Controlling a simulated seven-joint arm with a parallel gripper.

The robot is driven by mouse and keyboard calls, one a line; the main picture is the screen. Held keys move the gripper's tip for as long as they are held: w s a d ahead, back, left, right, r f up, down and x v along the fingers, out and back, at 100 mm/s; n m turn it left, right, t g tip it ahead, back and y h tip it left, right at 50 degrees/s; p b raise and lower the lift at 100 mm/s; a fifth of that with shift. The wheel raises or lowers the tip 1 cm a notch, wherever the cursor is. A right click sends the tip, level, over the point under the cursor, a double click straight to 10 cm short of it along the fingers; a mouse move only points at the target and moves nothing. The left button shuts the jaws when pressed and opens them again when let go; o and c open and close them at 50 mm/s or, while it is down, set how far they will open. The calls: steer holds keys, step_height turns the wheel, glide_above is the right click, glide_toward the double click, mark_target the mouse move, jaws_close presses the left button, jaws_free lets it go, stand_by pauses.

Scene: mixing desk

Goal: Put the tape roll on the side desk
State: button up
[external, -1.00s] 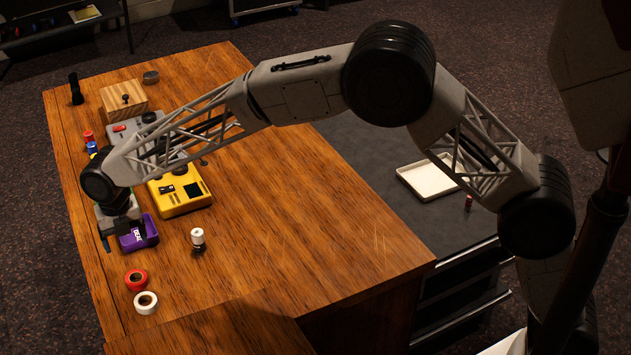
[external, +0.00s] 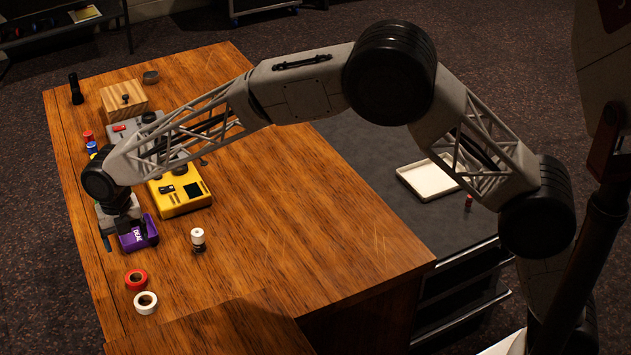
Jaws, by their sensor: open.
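A red tape roll (external: 136,287) lies flat near the left edge of the wooden desk. A white tape roll (external: 146,309) lies just in front of it. A lower dark grey surface (external: 375,165), which looks like the side desk, adjoins the wooden desk at the right.
A yellow device (external: 182,198) and a small white-topped bottle (external: 198,240) stand near the gripper. A wooden box (external: 124,100) and black flashlight (external: 76,90) are at the back.

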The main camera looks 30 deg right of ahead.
steer(key=w+d+r+m, duration=0.1)
steer(key=d+r+m, duration=0.4)
steer(key=d, duration=0.7)
steer(key=w+d+r+m, duration=0.1)
steer(key=d+r+m, duration=0.3)
steer(key=d+r, duration=0.5)
steer(key=s+d+r+m, duration=0.2)
steer(key=d+m, duration=0.1)
steer(key=d, duration=0.5)
steer(key=s+d+r+m+t, duration=0.1)
steer(key=s+d+r+m, duration=0.1)
steer(key=d, duration=0.5)
steer(key=s+d+r+m, duration=0.2)
steer(key=d+m, duration=0.1)
steer(key=d, duration=0.5)
steer(key=s+d+r+m+t, duration=0.1)
steer(key=s+d+m, duration=0.9)
steer(key=s+d, duration=0.7)
steer(key=s+d+f+m, duration=0.4)
steer(key=s+d+m, duration=0.5)
steer(key=s+d, duration=0.2)
steer(key=shift+s+f+t, duration=0.15)
steer(key=shift+s+t, duration=0.15)
steer(key=shift+s, duration=0.95)
